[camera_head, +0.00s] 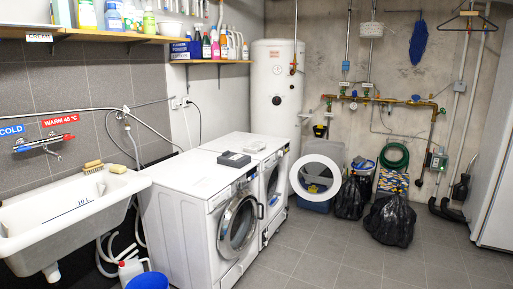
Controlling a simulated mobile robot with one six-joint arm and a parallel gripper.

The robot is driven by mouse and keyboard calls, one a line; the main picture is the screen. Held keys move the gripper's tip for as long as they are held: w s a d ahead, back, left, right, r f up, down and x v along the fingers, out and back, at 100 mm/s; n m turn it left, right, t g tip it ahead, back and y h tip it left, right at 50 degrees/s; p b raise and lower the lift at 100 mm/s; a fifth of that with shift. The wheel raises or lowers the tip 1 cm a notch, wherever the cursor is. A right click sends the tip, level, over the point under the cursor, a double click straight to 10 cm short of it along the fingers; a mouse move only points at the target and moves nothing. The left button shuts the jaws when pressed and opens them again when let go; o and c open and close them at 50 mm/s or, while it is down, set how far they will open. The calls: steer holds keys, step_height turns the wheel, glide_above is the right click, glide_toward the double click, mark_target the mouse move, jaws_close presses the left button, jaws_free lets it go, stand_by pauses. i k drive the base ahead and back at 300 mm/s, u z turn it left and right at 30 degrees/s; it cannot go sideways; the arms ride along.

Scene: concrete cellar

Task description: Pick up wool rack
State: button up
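I cannot tell for sure which thing is the wool rack. A small white openwork basket or rack (371,30) hangs high on the back concrete wall, in front of a pipe. To its right a fuzzy blue thing (418,42) hangs on the wall below a thin dark rail. A dark clothes hanger (468,15) hangs at the top right. Flat grey items (234,159) lie on top of the washing machines. My gripper is not in view.
Two white washing machines (192,176) stand centre left, beside a wide white sink (65,215). Shelves (85,36) with bottles hang above. The tiled floor (350,255) in front is clear.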

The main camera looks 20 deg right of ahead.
mark_target(255, 145)
steer(key=u, duration=1.4)
steer(key=k, duration=0.1)
steer(key=z, duration=3.05)
steer(key=i, duration=2.7)
